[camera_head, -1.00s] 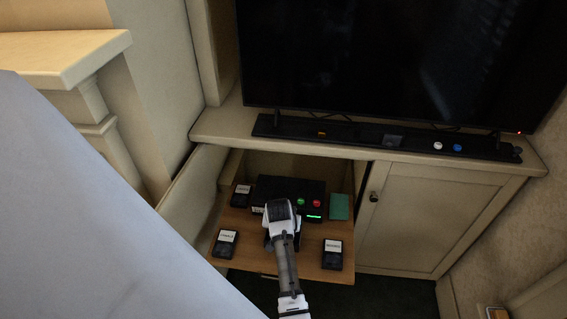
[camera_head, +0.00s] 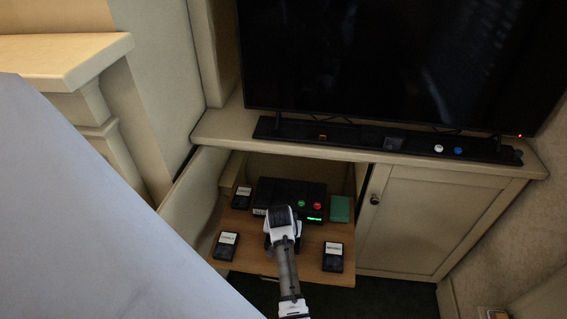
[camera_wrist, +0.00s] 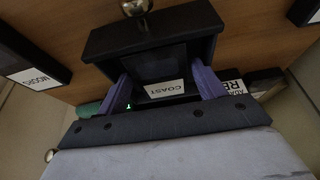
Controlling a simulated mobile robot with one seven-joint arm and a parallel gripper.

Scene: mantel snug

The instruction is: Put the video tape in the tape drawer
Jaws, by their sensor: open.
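The video tape (camera_wrist: 155,65), black with a white "COAST" label, lies in the tape drawer (camera_wrist: 150,38), a black open tray with a silver knob. My gripper (camera_wrist: 164,88) is open, with its two purple fingers on either side of the tape's labelled end. Whether the fingers touch the tape I cannot tell. In the head view my gripper (camera_head: 283,240) hangs over the front of the black tape player (camera_head: 290,192), which has green and red buttons and a lit green display. It hides the drawer and tape there.
Other labelled tapes lie on the wooden shelf (camera_head: 284,262): back left (camera_head: 241,197), front left (camera_head: 225,246) and front right (camera_head: 333,257). A green box (camera_head: 340,208) stands right of the player. An open cabinet door (camera_head: 193,190) flanks the left; a television (camera_head: 400,60) stands above.

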